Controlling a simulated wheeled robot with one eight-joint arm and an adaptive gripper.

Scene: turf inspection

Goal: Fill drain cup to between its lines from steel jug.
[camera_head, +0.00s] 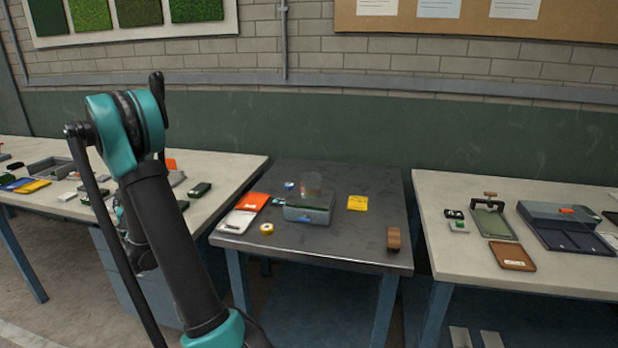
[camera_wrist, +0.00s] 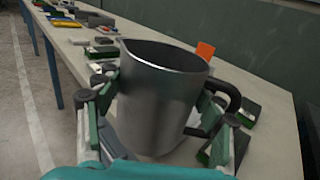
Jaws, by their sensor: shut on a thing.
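The steel jug (camera_wrist: 158,95) fills the middle of the wrist view, with its spout to the left and a black handle at the right. My gripper (camera_wrist: 160,110) is shut on the jug, with one finger at each side of it. The jug is upright or nearly so, above the left table. Its contents cannot be seen. In the head view my arm hides the gripper and jug. A clear cup (camera_head: 311,184), probably the drain cup, stands on a grey box (camera_head: 308,208) on the dark middle table. Its lines are too small to make out.
On the middle table (camera_head: 340,250) are an orange-and-white folder (camera_head: 245,213), a yellow tape roll (camera_head: 267,229), a yellow card (camera_head: 357,203) and a brown block (camera_head: 394,239). The left table (camera_head: 225,172) holds several small items. The right table (camera_head: 450,185) holds trays. Gaps separate the tables.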

